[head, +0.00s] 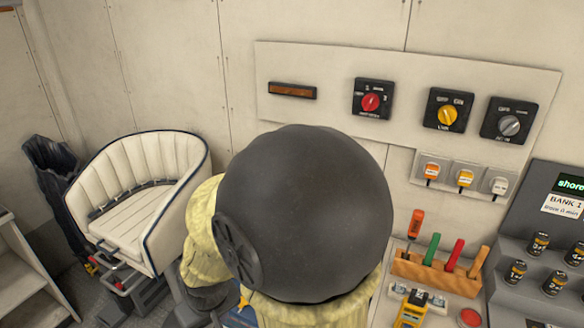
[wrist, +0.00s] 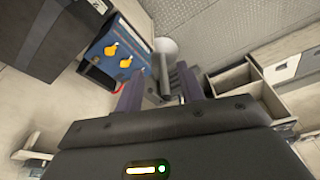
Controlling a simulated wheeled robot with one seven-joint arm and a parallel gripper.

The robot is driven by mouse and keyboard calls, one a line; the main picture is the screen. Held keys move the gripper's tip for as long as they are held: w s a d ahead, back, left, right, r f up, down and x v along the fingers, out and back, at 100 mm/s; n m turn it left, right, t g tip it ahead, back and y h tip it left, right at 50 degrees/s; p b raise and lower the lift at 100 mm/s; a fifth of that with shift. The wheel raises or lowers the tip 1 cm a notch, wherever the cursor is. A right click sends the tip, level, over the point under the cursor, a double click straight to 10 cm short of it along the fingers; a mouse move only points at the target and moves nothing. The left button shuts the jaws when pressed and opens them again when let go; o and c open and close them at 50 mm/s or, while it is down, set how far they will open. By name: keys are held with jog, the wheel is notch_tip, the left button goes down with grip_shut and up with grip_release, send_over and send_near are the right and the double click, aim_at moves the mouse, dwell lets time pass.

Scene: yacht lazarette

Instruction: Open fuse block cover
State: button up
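I cannot pick out a fuse block cover for certain in either view. In the head view my own dark, rounded arm joint blocks the middle, and my gripper is hidden. In the wrist view my gripper (wrist: 159,88) has its two dark fingers well apart, with nothing seen held between them. A blue panel with yellow knob-like parts (wrist: 118,50) lies beyond and left of the fingers. A grey round-ended post (wrist: 165,47) shows beyond the gap between them.
A wall panel (head: 410,80) carries red (head: 371,102), yellow (head: 447,115) and grey (head: 509,126) rotary switches. Below are a wooden tool rack (head: 430,272) and a yellow device (head: 411,310). A white seat (head: 140,190) stands left. Open bins (wrist: 232,78) show right in the wrist view.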

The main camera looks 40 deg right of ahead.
jog(key=shift+d, duration=0.2)
jog(key=w+d+r+m+t+h+p, duration=0.1)
jog(key=w+d+m+t+h+p, duration=0.2)
jog(key=w, duration=0.7)
jog(key=w+d+r+m+t+p, duration=0.1)
jog(key=w+d+m+t+p, duration=0.2)
jog(key=w, duration=0.6)
jog(key=w+d+r+m+g+h+p, duration=0.1)
jog(key=d+r+m+h, duration=0.1)
jog(key=d+h, duration=0.4)
jog(key=w+d+r+m+h+p, duration=0.2)
jog(key=d+m+h, duration=0.3)
jog(key=d, duration=0.6)
jog(key=shift+w+r+m+g+h, duration=0.15)
jog(key=shift+r+m+g+h, duration=0.2)
jog(key=shift+h, duration=0.95)
jog(key=shift+d, duration=0.1)
